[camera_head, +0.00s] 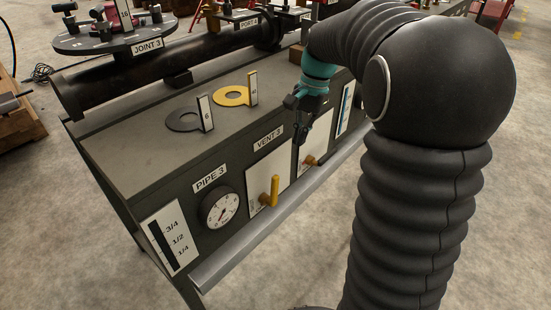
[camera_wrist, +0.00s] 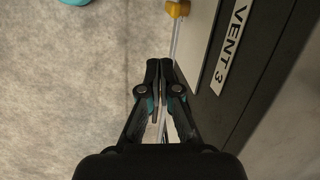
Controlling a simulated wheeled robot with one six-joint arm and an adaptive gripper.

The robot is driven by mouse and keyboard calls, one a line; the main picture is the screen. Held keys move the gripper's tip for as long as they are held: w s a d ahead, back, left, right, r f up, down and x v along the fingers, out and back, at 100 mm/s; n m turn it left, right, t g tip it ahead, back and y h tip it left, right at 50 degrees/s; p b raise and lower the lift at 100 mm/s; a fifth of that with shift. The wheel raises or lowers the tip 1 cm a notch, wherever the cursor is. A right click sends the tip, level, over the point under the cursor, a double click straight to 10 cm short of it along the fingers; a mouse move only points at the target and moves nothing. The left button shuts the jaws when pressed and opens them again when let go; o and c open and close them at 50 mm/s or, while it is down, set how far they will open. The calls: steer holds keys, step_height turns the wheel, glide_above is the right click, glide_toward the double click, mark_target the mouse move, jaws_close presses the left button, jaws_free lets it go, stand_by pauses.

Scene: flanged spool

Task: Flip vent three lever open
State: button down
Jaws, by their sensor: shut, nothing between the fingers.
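The VENT 3 label (camera_head: 268,138) is on the bench's sloping front, above a white panel with a yellow lever (camera_head: 270,191). The lever's handle points up, standing out from the panel. My gripper (camera_head: 299,140) is shut and empty, pointing down in front of the bench, to the right of this lever and apart from it. In the wrist view the closed fingertips (camera_wrist: 160,66) are beside the VENT 3 label (camera_wrist: 227,48). A yellow piece (camera_wrist: 178,8), probably the same lever, is cut off at the top edge.
A PIPE 3 gauge (camera_head: 220,209) is to the left. A grey rail (camera_head: 245,243) runs along the bench's lower front. Flat rings (camera_head: 184,119) lie on top. The floor in front is clear.

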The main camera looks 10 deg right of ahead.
steer(key=w+d+f+m+g, duration=0.1)
steer(key=w+d+f+m, duration=0.1)
steer(key=w+f, duration=0.2)
steer(key=s+a+f+b, duration=0.2)
steer(key=a+f, duration=0.4)
steer(key=f, duration=0.3)
steer(key=shift+s+y, duration=0.3)
steer(key=shift+s, duration=0.55)
steer(key=shift+s+r, duration=0.1)
